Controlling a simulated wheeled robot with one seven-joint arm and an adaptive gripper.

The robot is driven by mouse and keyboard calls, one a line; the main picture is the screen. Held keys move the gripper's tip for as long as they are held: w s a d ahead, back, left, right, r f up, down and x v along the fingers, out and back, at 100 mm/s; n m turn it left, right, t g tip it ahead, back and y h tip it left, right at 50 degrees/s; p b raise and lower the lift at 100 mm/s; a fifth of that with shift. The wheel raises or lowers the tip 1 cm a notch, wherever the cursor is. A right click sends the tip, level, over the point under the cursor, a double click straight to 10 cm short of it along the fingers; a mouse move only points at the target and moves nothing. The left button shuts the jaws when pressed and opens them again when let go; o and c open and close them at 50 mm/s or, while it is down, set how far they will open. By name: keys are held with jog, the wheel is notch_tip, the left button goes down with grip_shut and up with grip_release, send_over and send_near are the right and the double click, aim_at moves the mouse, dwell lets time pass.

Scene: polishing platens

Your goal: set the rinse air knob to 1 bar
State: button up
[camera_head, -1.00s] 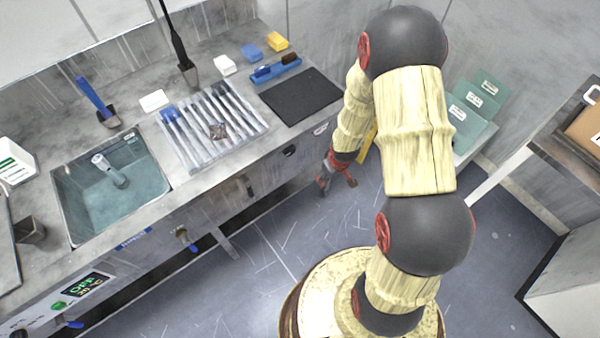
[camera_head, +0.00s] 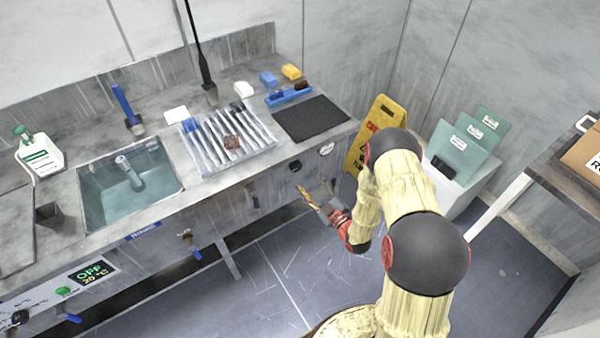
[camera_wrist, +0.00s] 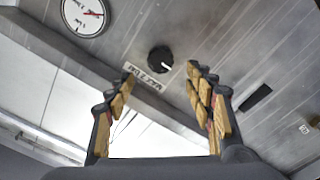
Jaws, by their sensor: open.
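A round black knob (camera_head: 295,165) is on the grey front panel of the sink bench, below the dark mat. In the wrist view the knob (camera_wrist: 160,59) shows a white mark pointing right in the picture; a small label (camera_wrist: 146,80), not clearly legible, sits beside it. A round white gauge (camera_head: 327,149) with a red needle is near the knob; it also shows in the wrist view (camera_wrist: 85,17). My gripper (camera_head: 317,188) is open and empty, in front of the panel. In the wrist view its fingers (camera_wrist: 160,75) are apart, with the knob between and beyond their tips.
The bench edge (camera_head: 225,182) runs above the panel. A dark slot (camera_wrist: 257,97) lies beside the knob in the wrist view. Taps with blue handles (camera_head: 190,245) hang further left. A yellow floor sign (camera_head: 378,125) stands right of the bench. The floor in front is clear.

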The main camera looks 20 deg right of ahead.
aim_at(297, 168)
jog(key=b+x, duration=0.1)
jog(key=x, duration=0.6)
jog(key=shift+w+f+b, duration=0.15)
jog(key=shift+w+b, duration=0.15)
jog(key=shift+b, duration=0.1)
jog(key=shift+c, duration=0.2)
jog(key=c, duration=1.1)
